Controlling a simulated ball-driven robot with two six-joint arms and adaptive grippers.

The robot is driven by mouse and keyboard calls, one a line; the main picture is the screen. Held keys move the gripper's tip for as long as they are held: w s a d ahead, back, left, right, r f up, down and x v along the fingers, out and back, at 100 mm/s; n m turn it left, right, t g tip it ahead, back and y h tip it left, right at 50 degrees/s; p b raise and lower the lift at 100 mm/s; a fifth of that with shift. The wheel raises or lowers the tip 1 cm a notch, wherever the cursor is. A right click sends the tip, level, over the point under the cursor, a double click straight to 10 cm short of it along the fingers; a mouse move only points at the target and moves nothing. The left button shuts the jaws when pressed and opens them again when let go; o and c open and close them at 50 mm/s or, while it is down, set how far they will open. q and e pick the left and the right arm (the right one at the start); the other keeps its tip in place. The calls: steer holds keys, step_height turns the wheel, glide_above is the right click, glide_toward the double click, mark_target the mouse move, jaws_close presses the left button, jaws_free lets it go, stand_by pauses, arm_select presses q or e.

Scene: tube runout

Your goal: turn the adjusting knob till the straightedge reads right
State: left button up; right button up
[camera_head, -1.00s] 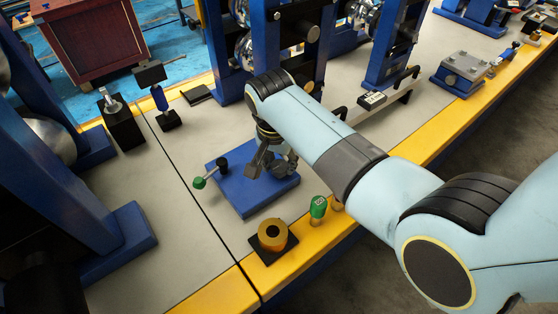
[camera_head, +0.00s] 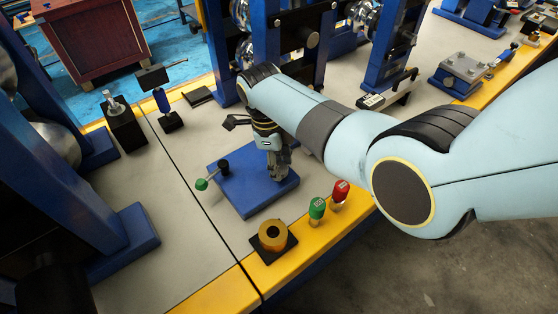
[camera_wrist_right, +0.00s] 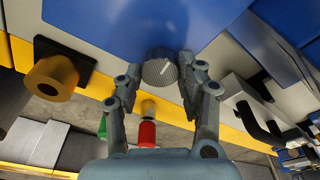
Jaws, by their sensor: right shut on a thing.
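A knurled grey knob (camera_wrist_right: 160,68) with a white mark stands at the blue plate, between my right gripper's fingers. My right gripper (camera_wrist_right: 159,74) is shut on this knob. In the head view my right gripper (camera_head: 279,172) points down over the right part of the blue plate (camera_head: 240,199) and hides the knob. A long bar with a black handle and a white label (camera_head: 373,100), possibly the straightedge, lies behind my right forearm. Its reading is too small to tell. My left gripper is not in view.
A green-handled lever (camera_head: 202,184) stands at the plate's left. A brass ring (camera_head: 272,236) on a black pad, a green-capped piece (camera_head: 317,208) and a red-capped piece (camera_head: 340,190) stand along the yellow edge. Blue machine frames rise behind.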

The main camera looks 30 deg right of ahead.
steer(key=shift+m, duration=1)
steer(key=o, duration=1)
steer(key=shift+c, duration=0.2)
step_height(320, 180, up, 6)
steer(key=p, duration=0.6)
steer(key=shift+r, duration=0.1)
